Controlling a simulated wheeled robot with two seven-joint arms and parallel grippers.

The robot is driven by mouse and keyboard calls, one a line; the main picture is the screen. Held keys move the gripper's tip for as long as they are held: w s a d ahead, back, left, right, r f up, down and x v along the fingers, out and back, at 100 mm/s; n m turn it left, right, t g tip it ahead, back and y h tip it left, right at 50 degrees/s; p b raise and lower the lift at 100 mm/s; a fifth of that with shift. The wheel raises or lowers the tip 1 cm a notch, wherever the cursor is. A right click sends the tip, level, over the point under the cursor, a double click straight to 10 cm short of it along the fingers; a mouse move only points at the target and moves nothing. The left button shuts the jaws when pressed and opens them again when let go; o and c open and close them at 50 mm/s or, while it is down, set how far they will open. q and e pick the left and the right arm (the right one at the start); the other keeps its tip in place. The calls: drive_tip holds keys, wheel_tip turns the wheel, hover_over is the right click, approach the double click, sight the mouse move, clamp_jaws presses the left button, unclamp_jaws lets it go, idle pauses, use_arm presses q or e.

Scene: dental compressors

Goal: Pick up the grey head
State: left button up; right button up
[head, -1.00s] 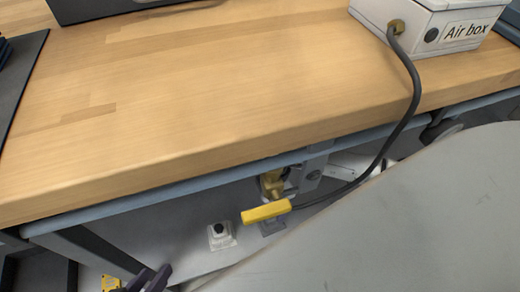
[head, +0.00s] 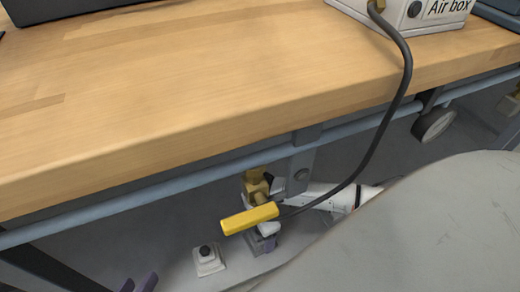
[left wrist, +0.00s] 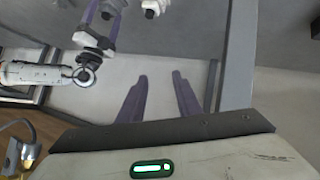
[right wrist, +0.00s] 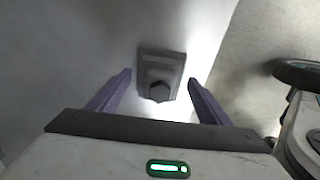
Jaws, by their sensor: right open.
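The grey head (right wrist: 161,72), a stepped square piece with a dark round knob, sits on the pale surface under the bench in the right wrist view. My right gripper (right wrist: 158,78) is open, with one purple finger on each side of it. No contact shows.
The wooden bench top (head: 200,90) overhangs the area. A brass valve with a yellow handle (head: 250,218) hangs below its edge, joined by a dark hose (head: 392,105) to the air box (head: 415,12). A blue-grey rail (head: 150,195) runs under the bench.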

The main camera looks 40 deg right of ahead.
drive_tip(key=shift+w, duration=0.1)
drive_tip(key=c, duration=1.6)
